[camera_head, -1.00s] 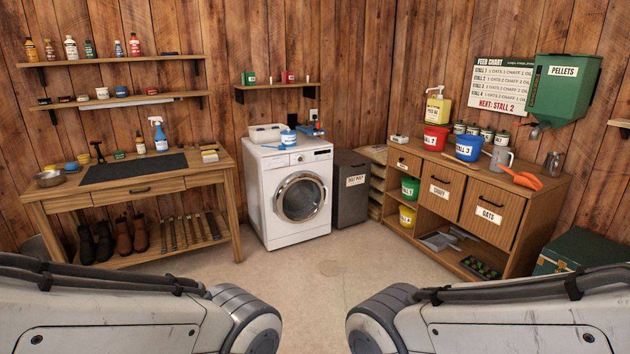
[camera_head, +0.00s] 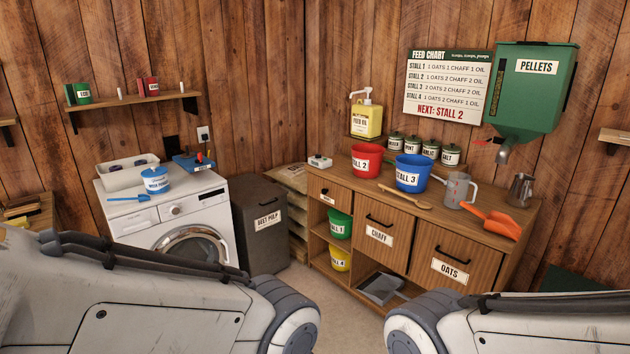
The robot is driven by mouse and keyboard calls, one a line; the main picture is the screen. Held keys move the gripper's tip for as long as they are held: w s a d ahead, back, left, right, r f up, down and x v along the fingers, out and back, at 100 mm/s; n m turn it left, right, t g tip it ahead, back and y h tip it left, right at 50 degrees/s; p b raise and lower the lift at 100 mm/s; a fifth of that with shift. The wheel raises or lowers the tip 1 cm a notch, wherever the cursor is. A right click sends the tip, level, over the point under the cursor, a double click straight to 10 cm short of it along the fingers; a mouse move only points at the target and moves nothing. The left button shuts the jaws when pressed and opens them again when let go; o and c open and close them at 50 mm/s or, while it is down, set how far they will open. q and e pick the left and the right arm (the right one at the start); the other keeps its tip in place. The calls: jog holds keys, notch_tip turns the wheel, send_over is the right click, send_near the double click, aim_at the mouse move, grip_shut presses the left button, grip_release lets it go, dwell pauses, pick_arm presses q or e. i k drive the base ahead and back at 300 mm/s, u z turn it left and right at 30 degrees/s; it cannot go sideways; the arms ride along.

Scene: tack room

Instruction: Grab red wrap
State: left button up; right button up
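A red rounded item with a pale label (camera_head: 151,86), which may be the red wrap, stands on the small wall shelf (camera_head: 135,101) above the washing machine. A thin red item stands right beside it on its left. A green rounded item (camera_head: 83,93) stands further left on the same shelf. Both of my arms show only as large grey-white links at the bottom of the view. Neither gripper is in view, so nothing shows of what they hold.
The washing machine (camera_head: 172,217) stands below the shelf, with a white bin (camera_head: 128,178) and a blue-white tub (camera_head: 155,182) on top. A dark beet pulp bin (camera_head: 261,226) stands to its right. A wooden feed cabinet (camera_head: 345,196) with buckets fills the right.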

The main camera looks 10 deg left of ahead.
aim_at(148, 87)
jog(key=u, duration=0.15)
jog(key=i, duration=2.55)
jog(key=u, duration=1.3)
jog(key=i, duration=1.8)
jog(key=u, duration=0.75)
